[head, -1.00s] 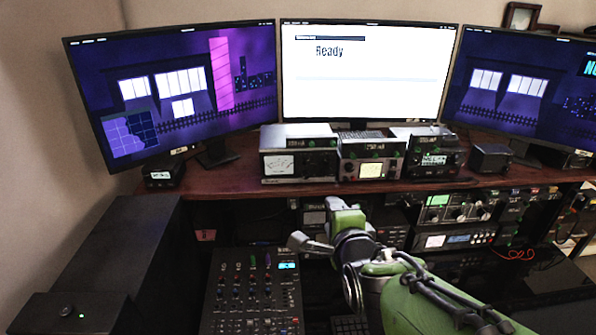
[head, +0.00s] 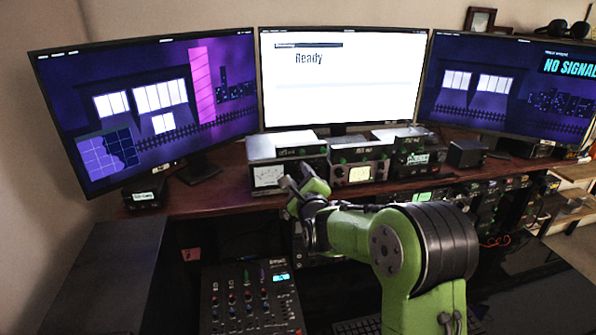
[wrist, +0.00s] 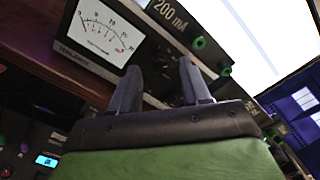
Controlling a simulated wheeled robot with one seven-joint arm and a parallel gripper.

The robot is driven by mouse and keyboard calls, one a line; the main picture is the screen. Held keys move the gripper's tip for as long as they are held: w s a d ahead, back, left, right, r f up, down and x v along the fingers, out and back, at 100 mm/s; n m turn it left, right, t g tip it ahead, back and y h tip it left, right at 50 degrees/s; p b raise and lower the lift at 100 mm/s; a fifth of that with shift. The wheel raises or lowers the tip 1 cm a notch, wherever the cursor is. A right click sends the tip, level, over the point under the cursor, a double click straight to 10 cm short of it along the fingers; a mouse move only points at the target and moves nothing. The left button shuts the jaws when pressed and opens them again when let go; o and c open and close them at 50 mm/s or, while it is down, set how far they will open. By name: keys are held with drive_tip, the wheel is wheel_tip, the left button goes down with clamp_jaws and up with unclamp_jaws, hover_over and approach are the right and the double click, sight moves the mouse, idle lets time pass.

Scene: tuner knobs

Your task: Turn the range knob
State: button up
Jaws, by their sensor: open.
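The left tuner unit (head: 266,177) stands on the desk shelf, with a white needle meter on its left side. In the wrist view its meter (wrist: 103,33) and a "200 mA" label (wrist: 170,14) show. I cannot tell which knob is the range knob; none shows clearly between the fingers.
A second unit with a lit meter (head: 359,174) and a third unit (head: 418,160) stand to the right. Monitors (head: 340,80) rise behind. A mixer (head: 250,300) lies below on the left. The shelf (head: 205,198) left of the units is mostly clear.

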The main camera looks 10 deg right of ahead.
drive_tip(key=shift+w, duration=1.05)
drive_tip(key=shift+s, duration=0.1)
clamp_jaws()
